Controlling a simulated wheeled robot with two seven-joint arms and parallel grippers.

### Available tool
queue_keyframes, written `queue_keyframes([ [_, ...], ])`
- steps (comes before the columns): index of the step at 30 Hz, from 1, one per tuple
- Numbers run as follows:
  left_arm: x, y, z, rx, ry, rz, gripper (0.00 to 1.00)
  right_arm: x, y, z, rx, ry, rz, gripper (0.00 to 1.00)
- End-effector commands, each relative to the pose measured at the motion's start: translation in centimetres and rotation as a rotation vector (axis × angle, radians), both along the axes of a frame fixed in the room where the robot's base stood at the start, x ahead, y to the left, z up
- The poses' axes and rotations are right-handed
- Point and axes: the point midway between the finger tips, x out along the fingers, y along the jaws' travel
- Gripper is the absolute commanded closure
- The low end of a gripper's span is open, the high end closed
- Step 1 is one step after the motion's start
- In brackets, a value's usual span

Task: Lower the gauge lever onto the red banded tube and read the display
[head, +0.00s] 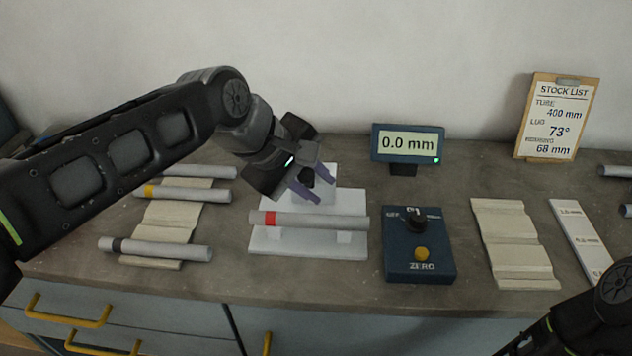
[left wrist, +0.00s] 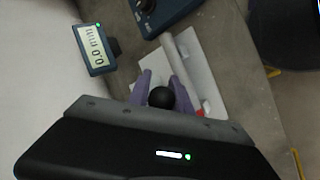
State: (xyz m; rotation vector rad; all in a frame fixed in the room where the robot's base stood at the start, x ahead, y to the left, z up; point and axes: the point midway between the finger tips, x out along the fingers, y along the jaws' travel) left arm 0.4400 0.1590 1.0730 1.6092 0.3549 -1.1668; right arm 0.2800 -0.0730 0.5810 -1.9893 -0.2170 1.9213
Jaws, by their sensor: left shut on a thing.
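The red banded tube (head: 325,221) lies across the white gauge base (head: 265,241) in the head view, its red band near the left end. It also shows in the left wrist view (left wrist: 178,53). My left gripper (head: 312,187) is above and behind the tube. Its purple fingers are shut on a round black knob (left wrist: 161,97), which appears to be the gauge lever's; the rest of the lever is mostly hidden. The display (head: 408,143) reads 0.0 mm with a green light lit; it also shows in the left wrist view (left wrist: 93,49). My right gripper is out of view.
A blue box (head: 433,262) with a dial and yellow ZERO button stands right of the base. Several tubes (head: 180,250), one yellow banded, lie at left on a pale rack. An empty pale rack (head: 515,245) and stock list (head: 557,115) are at right.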

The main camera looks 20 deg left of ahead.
Motion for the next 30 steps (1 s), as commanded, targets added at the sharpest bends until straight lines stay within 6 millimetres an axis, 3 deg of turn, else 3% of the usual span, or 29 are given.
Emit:
queue_keyframes([
  [7, 0.0, 0.0, -0.1, 0.000, 0.003, 0.000, 0.94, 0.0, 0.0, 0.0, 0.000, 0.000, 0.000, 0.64],
  [8, 0.0, 0.0, -0.1, 0.000, 0.002, 0.000, 0.74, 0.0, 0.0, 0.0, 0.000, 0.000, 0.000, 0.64],
  [15, 0.0, 0.0, -0.1, 0.000, 0.002, 0.000, 0.56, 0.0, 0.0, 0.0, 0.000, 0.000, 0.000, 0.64],
  [24, -0.1, 0.1, 0.2, 0.000, 0.001, 0.001, 0.56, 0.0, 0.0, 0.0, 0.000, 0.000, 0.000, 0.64],
  [30, -1.1, 0.8, 2.0, -0.001, -0.003, 0.002, 0.56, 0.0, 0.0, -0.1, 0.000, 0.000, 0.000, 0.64],
])
